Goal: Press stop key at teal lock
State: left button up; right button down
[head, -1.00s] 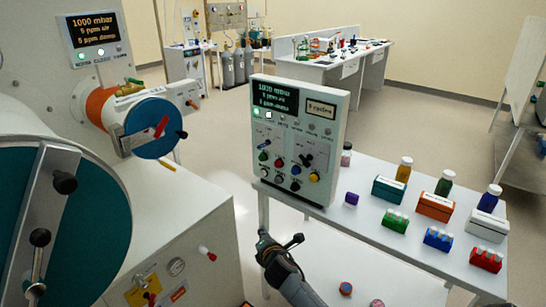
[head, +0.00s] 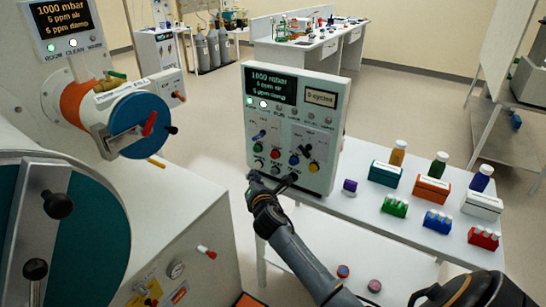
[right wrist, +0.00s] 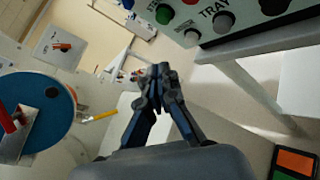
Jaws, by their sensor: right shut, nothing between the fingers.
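The control panel (head: 297,130) stands upright at the left end of the white table, with a screen, switches and coloured keys. Its lower keys include green (head: 258,147), red (head: 275,154), blue (head: 293,160) and yellow (head: 314,167); I cannot read which is the stop key. The large teal disc (head: 92,240) is at lower left. My right gripper (head: 254,178) is shut and empty, just below the panel's lower left keys. In the right wrist view its fingertips (right wrist: 160,72) are together, apart from the green key (right wrist: 163,13) and grey keys. My left gripper is out of view.
The white table (head: 360,222) holds several bottles, boxes and coloured vial racks right of the panel. A smaller blue round door (head: 140,122) with a red handle juts out at left. Floor shows between the glovebox and the table.

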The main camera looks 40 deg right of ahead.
aim_at(274, 155)
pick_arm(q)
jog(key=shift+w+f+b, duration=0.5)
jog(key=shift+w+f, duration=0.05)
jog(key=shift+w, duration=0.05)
pick_arm(e)
jog(key=w+d, duration=0.3)
jog(key=d, duration=0.5)
jog(key=shift+w, duration=0.15)
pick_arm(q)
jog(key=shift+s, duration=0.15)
pick_arm(e)
jog(key=shift+a, duration=0.1)
dwell(0.4)
jog(key=shift+w+d, duration=0.15)
jog(key=shift+d, duration=0.3)
jog(key=shift+w+d, duration=0.3)
jog(key=shift+d, duration=0.3)
dwell(0.8)
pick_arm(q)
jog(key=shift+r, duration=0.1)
pick_arm(e)
jog(key=shift+a, duration=0.15)
pick_arm(q)
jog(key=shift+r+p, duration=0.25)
jog(key=shift+p, duration=0.1)
pick_arm(e)
jog(key=shift+s+a, duration=0.45)
jog(key=shift+a, duration=0.4)
